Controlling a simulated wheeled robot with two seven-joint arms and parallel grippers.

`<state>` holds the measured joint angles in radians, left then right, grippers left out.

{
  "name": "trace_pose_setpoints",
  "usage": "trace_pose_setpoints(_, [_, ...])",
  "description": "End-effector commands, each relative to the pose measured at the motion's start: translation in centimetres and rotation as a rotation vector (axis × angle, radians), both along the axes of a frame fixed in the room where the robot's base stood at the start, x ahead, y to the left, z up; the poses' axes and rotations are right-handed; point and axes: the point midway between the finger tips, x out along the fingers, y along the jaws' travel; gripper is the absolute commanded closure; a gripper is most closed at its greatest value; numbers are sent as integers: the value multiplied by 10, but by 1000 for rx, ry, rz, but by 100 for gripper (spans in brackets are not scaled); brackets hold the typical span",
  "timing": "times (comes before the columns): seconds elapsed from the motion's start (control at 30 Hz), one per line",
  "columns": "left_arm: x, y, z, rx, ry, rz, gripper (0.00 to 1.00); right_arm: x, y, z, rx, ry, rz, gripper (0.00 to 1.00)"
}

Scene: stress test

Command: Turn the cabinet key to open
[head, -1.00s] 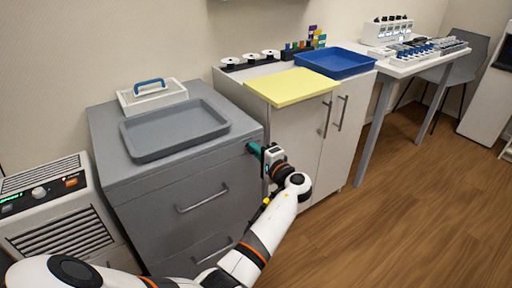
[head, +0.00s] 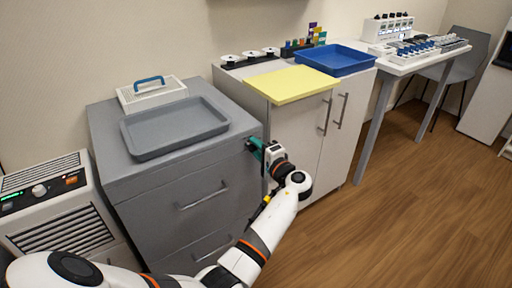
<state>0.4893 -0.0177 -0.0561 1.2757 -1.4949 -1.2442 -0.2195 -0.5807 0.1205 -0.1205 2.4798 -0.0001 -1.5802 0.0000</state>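The grey drawer cabinet (head: 165,192) stands left of centre, with its drawers shut. My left gripper (head: 253,147) is at the top right corner of its front, with its teal fingertips up against a small dark spot there, likely the lock. The key itself is hidden or too small to make out. I cannot tell whether the fingers are shut on it. My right gripper is not in view.
A grey tray (head: 174,128) and a white basket with a blue handle (head: 151,92) sit on the cabinet. A white cupboard (head: 312,135) with a yellow board (head: 292,85) and blue tray (head: 335,60) stands to the right. The wooden floor (head: 420,190) is clear.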

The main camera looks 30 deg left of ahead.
Motion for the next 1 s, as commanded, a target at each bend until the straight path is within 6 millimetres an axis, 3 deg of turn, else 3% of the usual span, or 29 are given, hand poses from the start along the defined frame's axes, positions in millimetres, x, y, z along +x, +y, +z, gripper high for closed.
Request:
trace_pose_setpoints(0.37, [-26, -66, 0, -2, 1, -3, 71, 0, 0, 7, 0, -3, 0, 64])
trace_pose_setpoints(0.53, [-38, -93, 0, -1, 0, -2, 71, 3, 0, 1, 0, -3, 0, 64])
trace_pose_setpoints(0.7, [-43, -106, 0, 0, 0, -1, 71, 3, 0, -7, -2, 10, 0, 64])
trace_pose_setpoints(1.0, [-44, -108, 0, 1, 0, -1, 71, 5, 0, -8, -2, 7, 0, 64])
